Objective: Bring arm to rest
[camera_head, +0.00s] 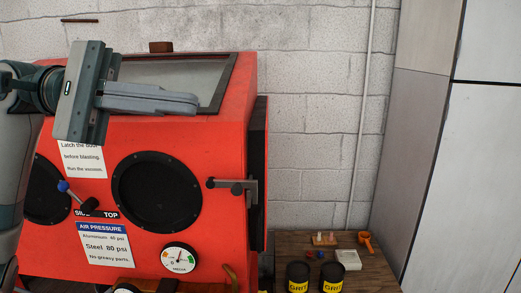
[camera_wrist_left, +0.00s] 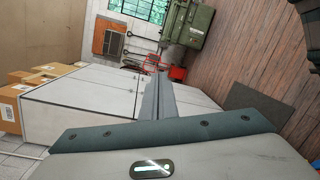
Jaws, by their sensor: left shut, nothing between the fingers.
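My left gripper (camera_head: 192,103) is raised in front of the upper part of a red blast cabinet (camera_head: 235,130) in the head view. Its fingers are together, point right and hold nothing. In the left wrist view the shut fingers (camera_wrist_left: 160,82) point away from the camera, with grey cabinets and a wooden floor beyond. My left arm comes in from the left edge of the head view. My right gripper is in neither view.
The blast cabinet has a door latch (camera_head: 235,187), a round glove port (camera_head: 157,192), a blue-knobbed lever (camera_head: 77,197) and a gauge (camera_head: 180,260). A wooden table (camera_head: 375,278) at lower right carries two grit cans (camera_head: 298,275) and an orange scoop (camera_head: 366,241). Pale panels (camera_head: 470,170) stand at right.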

